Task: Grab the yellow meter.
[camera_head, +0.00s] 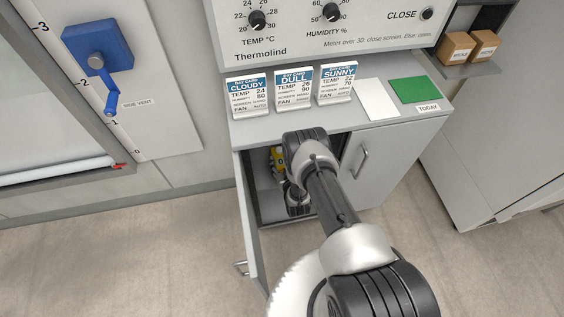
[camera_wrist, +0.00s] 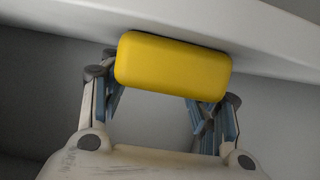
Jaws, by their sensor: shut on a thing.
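The yellow meter (camera_wrist: 173,67) is a rounded yellow block between the fingers of my gripper (camera_wrist: 163,88) in the wrist view. The fingers are shut on it, one at each end. In the head view a small part of the yellow meter (camera_head: 278,160) shows inside the open cupboard, left of my arm. My gripper there is mostly hidden by my arm and the cupboard. I cannot tell whether the meter touches the shelf or wall beside it.
The cupboard's left door (camera_head: 249,225) stands open; its right door (camera_head: 378,162) is shut. Cards reading CLOUDY (camera_head: 248,93), DULL (camera_head: 294,90) and SUNNY (camera_head: 338,83) stand on the counter (camera_head: 345,116) above. A green card (camera_head: 414,89) and a white card (camera_head: 380,100) lie to the right.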

